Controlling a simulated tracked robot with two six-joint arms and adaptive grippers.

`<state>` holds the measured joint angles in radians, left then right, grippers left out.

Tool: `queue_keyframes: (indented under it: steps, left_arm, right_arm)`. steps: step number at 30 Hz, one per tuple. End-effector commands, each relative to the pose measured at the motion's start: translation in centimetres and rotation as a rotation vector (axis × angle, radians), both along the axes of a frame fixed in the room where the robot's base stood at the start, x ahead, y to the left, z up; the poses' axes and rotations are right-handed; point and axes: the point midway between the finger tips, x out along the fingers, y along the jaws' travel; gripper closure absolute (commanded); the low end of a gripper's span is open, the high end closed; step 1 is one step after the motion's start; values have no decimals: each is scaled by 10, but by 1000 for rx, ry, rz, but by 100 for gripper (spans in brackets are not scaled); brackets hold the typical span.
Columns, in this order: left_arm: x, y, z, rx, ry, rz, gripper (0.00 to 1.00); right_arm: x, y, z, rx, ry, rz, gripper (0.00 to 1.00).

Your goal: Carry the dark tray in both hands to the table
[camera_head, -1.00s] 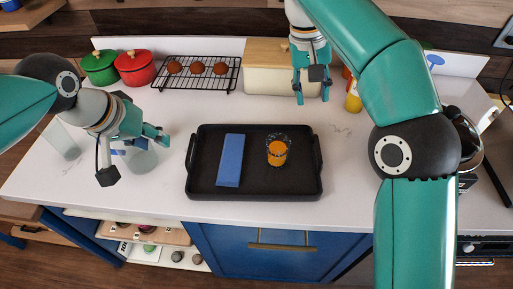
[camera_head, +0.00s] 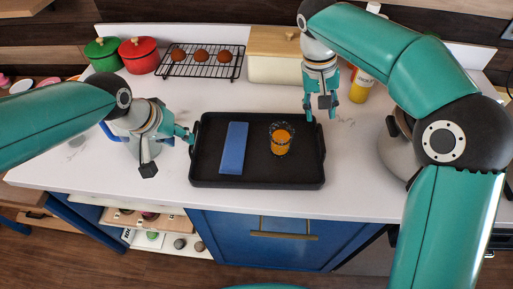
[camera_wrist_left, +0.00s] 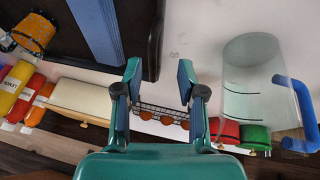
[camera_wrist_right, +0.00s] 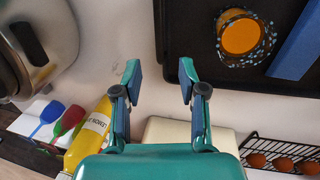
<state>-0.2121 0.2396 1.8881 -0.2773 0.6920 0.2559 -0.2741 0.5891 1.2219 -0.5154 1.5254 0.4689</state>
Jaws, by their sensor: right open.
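The dark tray (camera_head: 255,181) lies flat on the white counter, with a raised handle at each short end. On it lie a blue folded cloth (camera_head: 234,148) and an upright patterned glass of orange drink (camera_head: 280,140). My left gripper (camera_head: 189,136) is open by the tray's left end; in the left wrist view its fingers (camera_wrist_left: 159,75) are apart with nothing between them. My right gripper (camera_head: 321,114) is open near the tray's back right corner; in the right wrist view its fingers (camera_wrist_right: 159,74) are empty, with the tray edge beside them.
A clear jug with a blue handle (camera_wrist_left: 255,85) stands close to my left gripper. Behind are green (camera_head: 103,54) and red (camera_head: 139,55) pots, a rack (camera_head: 201,64) of brown round items, a cream bin (camera_head: 275,69) and a yellow bottle (camera_head: 360,87).

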Motion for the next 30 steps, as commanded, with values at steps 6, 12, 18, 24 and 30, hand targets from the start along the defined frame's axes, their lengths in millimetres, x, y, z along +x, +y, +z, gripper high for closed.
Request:
queue_keyframes:
  steps: [6,12,18,24,30]
  left_arm:
    - [15,-10,-40,1,4,-2,60]
    - [25,-16,-65,2,2,-1,60]
    - [30,-19,-75,0,-1,1,60]
    - [30,-19,-76,0,-1,1,60]
    - [30,-19,-75,0,-1,1,77]
  right_arm:
    - [-2,-9,-43,-2,3,-1,59]
    - [-2,-14,-70,-1,1,-1,59]
    - [-2,-16,-81,0,-1,-1,59]
    - [-2,-17,-82,0,-1,-1,59]
    - [-2,-16,-82,0,-1,0,75]
